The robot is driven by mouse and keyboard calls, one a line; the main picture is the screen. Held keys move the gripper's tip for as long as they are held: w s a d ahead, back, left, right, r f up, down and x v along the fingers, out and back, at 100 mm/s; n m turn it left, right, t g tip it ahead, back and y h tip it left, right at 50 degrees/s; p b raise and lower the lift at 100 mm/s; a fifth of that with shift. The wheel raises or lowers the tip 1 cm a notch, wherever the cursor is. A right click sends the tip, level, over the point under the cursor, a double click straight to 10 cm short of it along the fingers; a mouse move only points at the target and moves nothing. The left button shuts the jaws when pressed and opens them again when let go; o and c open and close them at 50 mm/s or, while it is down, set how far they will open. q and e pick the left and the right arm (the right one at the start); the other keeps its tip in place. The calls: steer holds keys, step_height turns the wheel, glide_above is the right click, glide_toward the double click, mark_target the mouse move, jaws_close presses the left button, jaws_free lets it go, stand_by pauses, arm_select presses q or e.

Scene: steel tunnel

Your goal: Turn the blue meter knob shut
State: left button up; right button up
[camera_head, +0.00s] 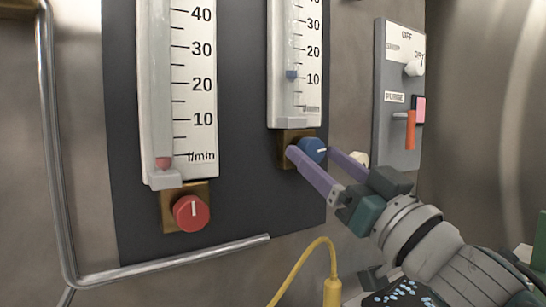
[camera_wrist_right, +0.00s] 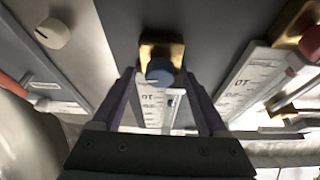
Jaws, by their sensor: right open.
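The blue meter knob (camera_head: 314,149) sits on a brass block under the right-hand flow meter (camera_head: 307,75). Its white mark lies about level, toward the right. The meter's blue float (camera_head: 291,75) is just above the 10 line. My right gripper (camera_head: 311,152) is open, with its two purple fingers reaching up on either side of the knob. In the right wrist view, the blue knob (camera_wrist_right: 159,71) appears between the fingertips (camera_wrist_right: 157,77), with a gap showing on each side. I cannot tell whether the tips reach past its face. My left gripper is not in view.
A left-hand meter (camera_head: 195,75) has a red knob (camera_head: 192,213) below it. A switch panel (camera_head: 400,95) with an orange lever (camera_head: 411,130) is at right. A steel rail (camera_head: 180,263) and a yellow cable (camera_head: 300,262) run below.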

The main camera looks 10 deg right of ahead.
steer(key=shift+w, duration=0.1)
jaws_close()
stand_by(0.7)
